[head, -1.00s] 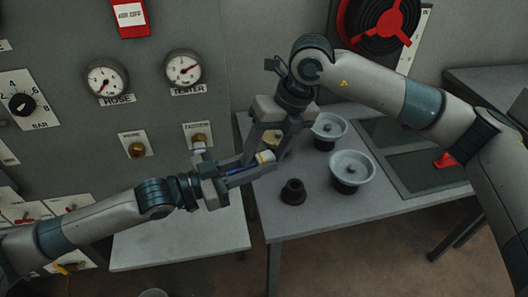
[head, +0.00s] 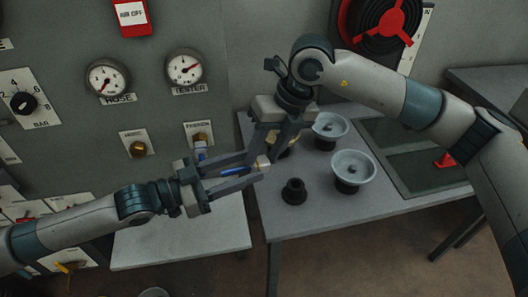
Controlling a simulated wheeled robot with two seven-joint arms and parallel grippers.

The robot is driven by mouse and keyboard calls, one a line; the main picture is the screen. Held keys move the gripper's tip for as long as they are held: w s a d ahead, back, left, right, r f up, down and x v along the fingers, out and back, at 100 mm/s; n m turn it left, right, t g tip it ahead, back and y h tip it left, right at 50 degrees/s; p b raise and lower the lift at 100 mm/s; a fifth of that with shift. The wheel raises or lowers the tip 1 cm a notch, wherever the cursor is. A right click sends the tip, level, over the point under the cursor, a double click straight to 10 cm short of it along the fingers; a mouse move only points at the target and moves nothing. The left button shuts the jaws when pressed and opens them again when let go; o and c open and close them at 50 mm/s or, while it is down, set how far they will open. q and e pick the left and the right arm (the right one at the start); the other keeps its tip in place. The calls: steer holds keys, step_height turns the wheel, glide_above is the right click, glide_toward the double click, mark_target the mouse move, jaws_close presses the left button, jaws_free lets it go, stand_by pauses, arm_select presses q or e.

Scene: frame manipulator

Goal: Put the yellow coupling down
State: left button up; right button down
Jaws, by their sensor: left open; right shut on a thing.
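The yellow coupling (head: 271,137) shows as a small yellowish part between the fingers of my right gripper (head: 270,146), above the table's left end. My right gripper is shut on it, and the fingers hide most of it. My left gripper (head: 264,166) is open, just below and touching or close to the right fingers in the picture. A blue hose (head: 234,171) with a pale end lies between the spread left fingers. Whether the hose end touches the coupling I cannot tell.
A grey table (head: 312,216) holds a black ring-shaped part (head: 294,191) and two pale dishes on dark bases, one nearer (head: 352,166) and one farther (head: 329,127). A gauge panel (head: 150,90) stands at left. A bare shelf (head: 180,240) lies below my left arm.

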arm_select(q)
steer(key=v, duration=0.7)
steer(key=shift+a, duration=0.3)
steer(key=shift+s+f, duration=0.1)
